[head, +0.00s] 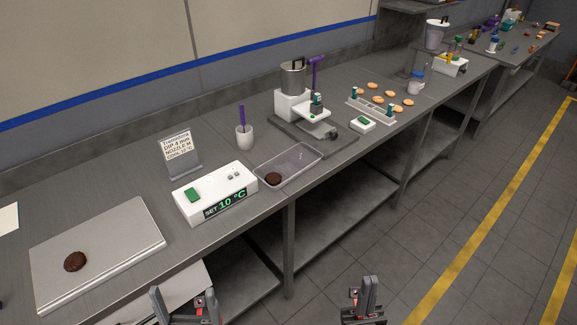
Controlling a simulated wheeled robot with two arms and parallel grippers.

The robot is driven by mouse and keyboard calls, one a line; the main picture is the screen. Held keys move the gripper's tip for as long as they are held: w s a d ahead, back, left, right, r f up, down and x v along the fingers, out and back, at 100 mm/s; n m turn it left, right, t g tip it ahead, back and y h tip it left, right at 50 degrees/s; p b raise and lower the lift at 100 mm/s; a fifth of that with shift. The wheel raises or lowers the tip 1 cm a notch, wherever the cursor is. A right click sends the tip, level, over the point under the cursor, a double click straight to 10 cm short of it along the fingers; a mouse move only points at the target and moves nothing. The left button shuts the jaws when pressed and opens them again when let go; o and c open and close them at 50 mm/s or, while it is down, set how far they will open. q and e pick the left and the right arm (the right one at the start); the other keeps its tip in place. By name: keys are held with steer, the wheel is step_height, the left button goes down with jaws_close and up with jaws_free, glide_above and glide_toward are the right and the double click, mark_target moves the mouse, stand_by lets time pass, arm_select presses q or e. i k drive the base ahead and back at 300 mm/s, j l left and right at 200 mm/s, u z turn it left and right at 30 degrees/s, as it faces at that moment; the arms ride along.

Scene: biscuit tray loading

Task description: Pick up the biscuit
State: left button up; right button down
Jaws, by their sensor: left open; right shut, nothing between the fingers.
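A dark brown biscuit (75,262) lies on a flat pale metal plate (128,226) at the left of the bench. A second dark brown biscuit (273,179) lies in the clear tray (300,172) in the middle. Several lighter orange-brown biscuits (378,99) lie further back on the bench, around a white rack. My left gripper (184,302) is open and empty at the bottom edge, in front of the bench and apart from the biscuits. My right gripper (364,296) is shut and empty at the bottom, over the floor.
A white box with a 10 °C display (214,192) stands between the plate and the tray, with a sign (181,155) behind it. A white cup (245,137) and a dispensing machine (292,100) stand further back. The bench's front edge lies between my grippers and its top.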

mark_target(76, 261)
steer(key=u, duration=1.5)
steer(key=z, duration=1.65)
steer(key=u, duration=1.6)
steer(key=l+z, duration=0.2)
steer(key=l, duration=0.5)
